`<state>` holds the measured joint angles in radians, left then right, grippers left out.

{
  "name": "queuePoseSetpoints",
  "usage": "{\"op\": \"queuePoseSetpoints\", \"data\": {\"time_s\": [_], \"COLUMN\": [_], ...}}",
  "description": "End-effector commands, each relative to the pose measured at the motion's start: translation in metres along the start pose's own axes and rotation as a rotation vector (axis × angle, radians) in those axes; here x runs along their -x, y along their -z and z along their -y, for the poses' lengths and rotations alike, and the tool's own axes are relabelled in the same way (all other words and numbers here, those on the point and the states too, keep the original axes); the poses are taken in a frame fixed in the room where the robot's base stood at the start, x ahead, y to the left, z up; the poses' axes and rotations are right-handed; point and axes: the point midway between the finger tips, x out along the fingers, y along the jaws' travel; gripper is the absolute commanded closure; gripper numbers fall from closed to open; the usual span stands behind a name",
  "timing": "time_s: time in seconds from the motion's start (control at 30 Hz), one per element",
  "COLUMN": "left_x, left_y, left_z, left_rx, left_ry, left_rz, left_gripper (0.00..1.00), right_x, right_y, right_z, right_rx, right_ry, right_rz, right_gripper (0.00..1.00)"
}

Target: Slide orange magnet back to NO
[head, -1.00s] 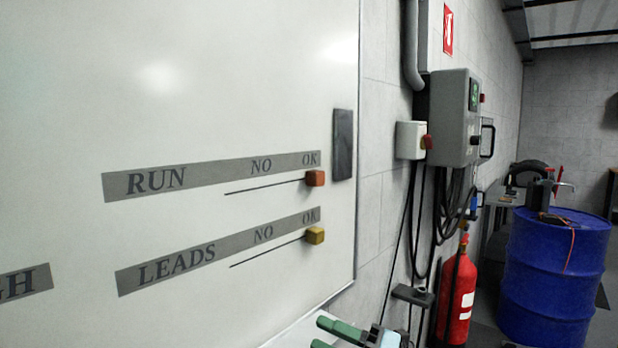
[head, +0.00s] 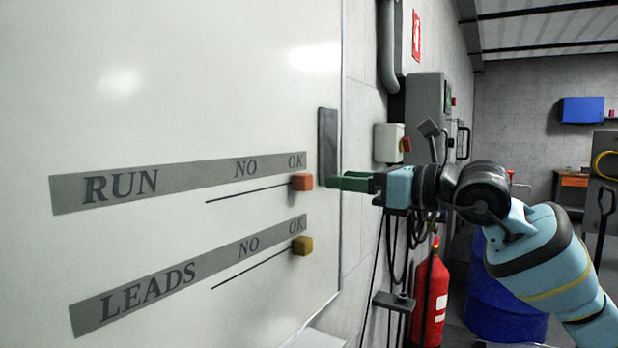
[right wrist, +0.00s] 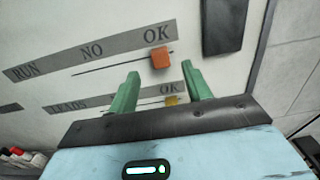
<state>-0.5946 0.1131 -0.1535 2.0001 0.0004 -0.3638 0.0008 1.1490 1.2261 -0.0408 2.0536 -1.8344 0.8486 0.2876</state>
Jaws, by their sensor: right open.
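The orange magnet (head: 302,182) sits at the right end of the RUN row's slot line, under OK. The NO label (head: 246,170) is to its left on the grey RUN strip (head: 120,187). My right gripper (head: 342,183) has green fingers and is just right of the orange magnet, apart from it, at about its height in the head view. In the right wrist view the green fingers (right wrist: 160,88) are spread and empty, and the orange magnet (right wrist: 160,59) shows beyond and between them. My left gripper is not in view.
A yellow magnet (head: 302,245) sits at OK on the LEADS row below. A dark block (head: 327,147) is fixed on the whiteboard (head: 190,90) above right of the orange magnet. Wall boxes, cables and a red extinguisher (head: 431,295) stand further right.

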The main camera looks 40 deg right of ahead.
Motion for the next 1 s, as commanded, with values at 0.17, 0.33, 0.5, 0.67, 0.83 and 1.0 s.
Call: {"op": "queuePoseSetpoints", "data": {"time_s": [0.17,0.33,0.5,0.67,0.83,1.0], "left_x": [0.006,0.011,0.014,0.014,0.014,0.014], "left_y": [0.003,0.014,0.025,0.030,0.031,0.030], "left_z": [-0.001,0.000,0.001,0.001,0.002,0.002], "left_rx": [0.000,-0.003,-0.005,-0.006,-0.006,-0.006], "left_ry": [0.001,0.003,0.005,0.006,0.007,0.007], "left_rz": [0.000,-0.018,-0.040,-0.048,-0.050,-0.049], "left_gripper": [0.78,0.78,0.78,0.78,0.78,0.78], "right_x": [-0.014,-0.038,-0.061,-0.073,-0.077,-0.077], "right_y": [-0.005,-0.006,-0.005,-0.003,-0.001,0.000], "right_z": [-0.001,-0.002,-0.001,-0.001,-0.001,-0.001], "right_rx": [-0.003,-0.004,-0.003,-0.002,-0.001,-0.001], "right_ry": [-0.004,-0.005,-0.004,-0.002,-0.003,-0.003], "right_rz": [0.008,0.009,0.007,0.004,0.001,0.001], "right_gripper": [0.51,0.51,0.51,0.51,0.51,0.52]}}
